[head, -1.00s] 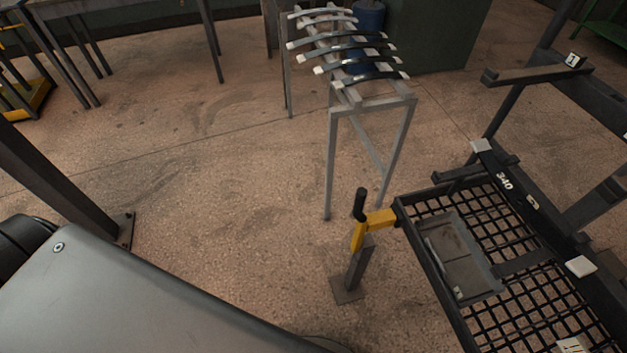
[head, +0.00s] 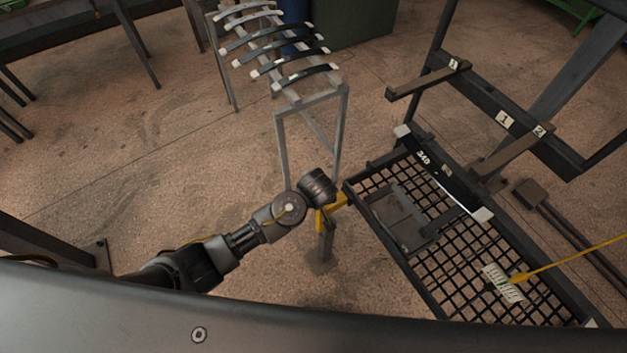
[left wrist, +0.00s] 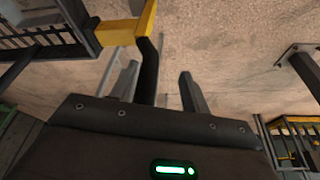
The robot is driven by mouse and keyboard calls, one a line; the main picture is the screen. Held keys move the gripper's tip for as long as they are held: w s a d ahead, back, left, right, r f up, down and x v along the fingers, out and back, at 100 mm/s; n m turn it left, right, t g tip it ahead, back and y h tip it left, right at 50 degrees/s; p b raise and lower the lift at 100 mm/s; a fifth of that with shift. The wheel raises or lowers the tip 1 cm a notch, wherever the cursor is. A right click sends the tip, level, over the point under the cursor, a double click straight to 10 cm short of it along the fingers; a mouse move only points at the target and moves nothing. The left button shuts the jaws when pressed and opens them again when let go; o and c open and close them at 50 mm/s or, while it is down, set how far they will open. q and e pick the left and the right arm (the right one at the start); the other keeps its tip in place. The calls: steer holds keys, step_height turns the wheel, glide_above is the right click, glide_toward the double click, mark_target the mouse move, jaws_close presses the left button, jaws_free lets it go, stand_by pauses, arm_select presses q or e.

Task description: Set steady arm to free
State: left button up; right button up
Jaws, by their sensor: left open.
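The steady arm (head: 333,207) is a yellow bracket on a grey post (head: 322,247), at the near left corner of the mesh rack (head: 432,298). Its yellow part reaches toward the rack's corner. My left gripper (left wrist: 160,70) is open. In the left wrist view the steady arm's yellow bar (left wrist: 124,32) ends in a black handle (left wrist: 148,72), which appears between my spread fingers. I cannot tell whether they touch it. In the head view my left wrist covers the handle and the fingertips. My right gripper is out of view.
A grey stand (head: 279,123) with several curved leaf springs is behind the steady arm. A flat grey plate (head: 398,217) and a white label (head: 503,283) with a yellow line lie on the rack. A dark frame with numbered bars (head: 500,120) rises behind it.

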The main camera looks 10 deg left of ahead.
arm_select(q)
step_height(320, 180, up, 8)
steer(key=d+n+p, duration=0.1)
steer(key=d, duration=0.1)
steer(key=shift+y, duration=0.3)
steer(key=x, duration=0.4)
steer(key=w+p+x, duration=0.1)
steer(key=x, duration=0.4)
steer(key=shift+w+a, duration=0.1)
steer(key=shift+a, duration=0.15)
steer(key=shift+x, duration=0.85)
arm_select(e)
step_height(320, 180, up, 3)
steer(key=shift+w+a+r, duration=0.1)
arm_select(q)
jaws_close()
